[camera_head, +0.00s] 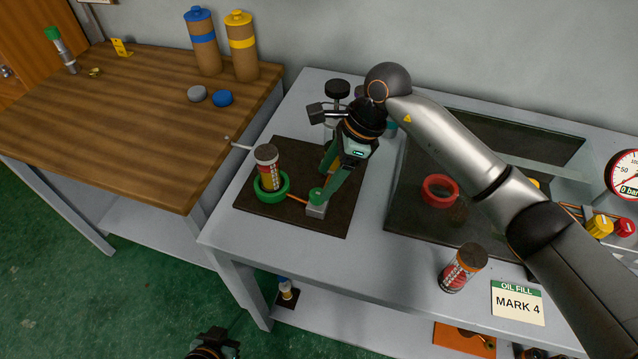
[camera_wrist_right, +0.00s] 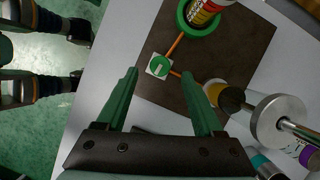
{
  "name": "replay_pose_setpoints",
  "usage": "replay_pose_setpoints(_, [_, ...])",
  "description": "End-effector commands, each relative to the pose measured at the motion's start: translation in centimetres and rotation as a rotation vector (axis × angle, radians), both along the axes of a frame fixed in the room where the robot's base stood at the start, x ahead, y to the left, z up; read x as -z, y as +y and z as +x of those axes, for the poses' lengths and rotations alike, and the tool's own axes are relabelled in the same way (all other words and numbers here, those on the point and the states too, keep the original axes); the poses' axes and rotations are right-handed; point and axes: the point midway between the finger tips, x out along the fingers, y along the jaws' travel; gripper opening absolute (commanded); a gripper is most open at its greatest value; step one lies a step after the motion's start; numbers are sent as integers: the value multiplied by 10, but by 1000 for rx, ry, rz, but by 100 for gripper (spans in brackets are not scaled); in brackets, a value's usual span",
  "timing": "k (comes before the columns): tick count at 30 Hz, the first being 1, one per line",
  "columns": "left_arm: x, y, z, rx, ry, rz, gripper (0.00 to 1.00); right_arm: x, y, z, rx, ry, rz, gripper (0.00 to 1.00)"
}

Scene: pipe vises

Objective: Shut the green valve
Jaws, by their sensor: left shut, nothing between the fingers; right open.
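The green valve (camera_head: 316,195) is a small round green knob on a pale square block, on a dark mat (camera_head: 341,221). In the right wrist view the valve (camera_wrist_right: 159,66) has a pale mark across it, and thin orange pipes run from its block. My right gripper (camera_head: 323,184) is above the mat with its fingers spread. In the wrist view the valve appears between and just beyond the fingertips (camera_wrist_right: 158,75); I cannot tell if they touch it. My left gripper (camera_head: 222,345) is low at the bottom edge, away from the bench and partly cut off.
A red-labelled can (camera_head: 267,167) stands in a green ring (camera_head: 271,188) left of the valve. A round-topped metal fitting (camera_head: 337,89) stands behind my right gripper. A red ring (camera_head: 440,190) and another can (camera_head: 463,267) are to the right.

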Motion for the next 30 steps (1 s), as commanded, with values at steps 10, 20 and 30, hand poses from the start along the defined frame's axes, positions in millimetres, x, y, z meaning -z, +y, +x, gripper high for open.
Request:
replay_pose_setpoints(10, [-7,0,0,0,0,0,0,39,17,-1,1,2,2,69])
replay_pose_setpoints(20, [-7,0,0,0,0,0,0,42,18,0,0,-1,2,68])
replay_pose_setpoints(30, [-7,0,0,0,0,0,0,41,18,0,1,0,2,30])
